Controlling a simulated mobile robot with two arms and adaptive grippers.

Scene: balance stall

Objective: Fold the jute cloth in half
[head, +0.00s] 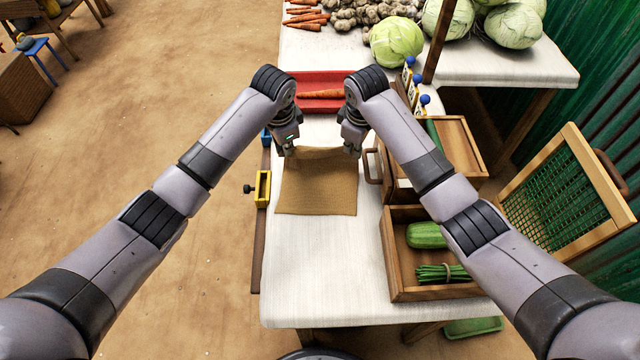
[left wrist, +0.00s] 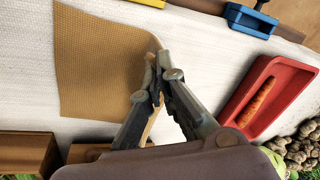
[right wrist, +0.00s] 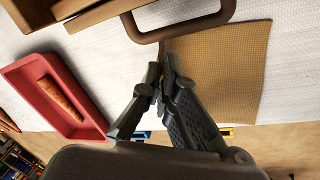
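The tan jute cloth (head: 318,190) lies flat and unfolded over most of its area on the white table. Its far edge is between my two grippers and looks slightly raised at the corners. My left gripper (head: 289,151) is at the far left corner, its fingers closed together on the cloth's edge; the cloth curls up there in the left wrist view (left wrist: 105,65). My right gripper (head: 354,151) is at the far right corner, its fingers closed together at the cloth's corner, also seen in the right wrist view (right wrist: 220,70). The fingers partly hide both corners.
A red tray (head: 318,79) with a carrot stands beyond the grippers. A wooden crate (head: 391,270) with a green vegetable and a bundle of greens is at right. A brown handle (right wrist: 180,30) is close to my right gripper. A yellow clamp (head: 263,188) sits on the left edge. The near table is clear.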

